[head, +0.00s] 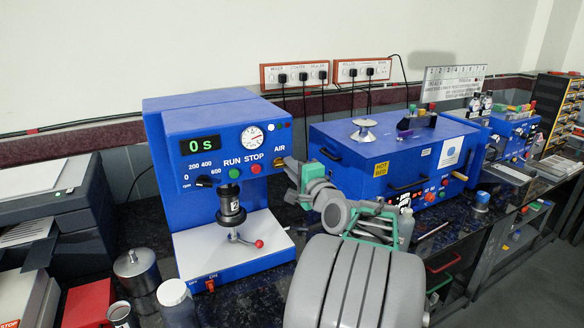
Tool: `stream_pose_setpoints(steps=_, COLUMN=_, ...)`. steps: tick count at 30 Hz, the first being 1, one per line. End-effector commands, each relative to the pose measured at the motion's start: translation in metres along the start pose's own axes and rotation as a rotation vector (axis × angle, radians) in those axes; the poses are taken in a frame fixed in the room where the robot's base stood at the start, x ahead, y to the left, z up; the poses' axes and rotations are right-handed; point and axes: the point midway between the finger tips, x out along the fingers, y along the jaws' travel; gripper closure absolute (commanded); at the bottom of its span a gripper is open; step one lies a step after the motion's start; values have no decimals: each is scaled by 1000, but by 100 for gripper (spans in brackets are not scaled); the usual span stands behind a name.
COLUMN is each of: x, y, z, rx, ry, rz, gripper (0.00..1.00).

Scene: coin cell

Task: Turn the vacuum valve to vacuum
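A blue bench machine (205,115) stands left of centre, with a "0 s" display and a round dial gauge (251,135). An "AIR" label (279,160) is at the right of its front panel.
A lever with a red knob (259,243) stands on the machine's white base (190,258). A blue "HOT BED" unit (345,165) is to the right. A metal pot (137,270), bottles and a printer (50,225) crowd the left side of the dark bench.

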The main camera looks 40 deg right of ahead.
Motion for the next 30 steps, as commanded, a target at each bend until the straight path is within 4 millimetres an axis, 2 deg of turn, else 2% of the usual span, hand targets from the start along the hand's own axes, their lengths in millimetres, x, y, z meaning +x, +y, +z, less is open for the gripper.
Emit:
stream_pose_setpoints(steps=1, x=0, y=1, z=0, rx=0, ry=0, rz=1, gripper=83)
stream_pose_setpoints(steps=7, x=0, y=0, z=0, rx=-1, ry=0, rz=0, gripper=67)
stream_pose_setpoints(steps=16, x=-5, y=0, z=-1, rx=-2, ry=2, rz=0, gripper=67)
stream_pose_setpoints(steps=25, x=-62, y=1, z=-2, rx=-3, ry=7, rz=-1, gripper=67)
stream_pose_setpoints(steps=30, x=-78, y=0, z=-1, rx=-1, ry=2, rz=0, gripper=67)
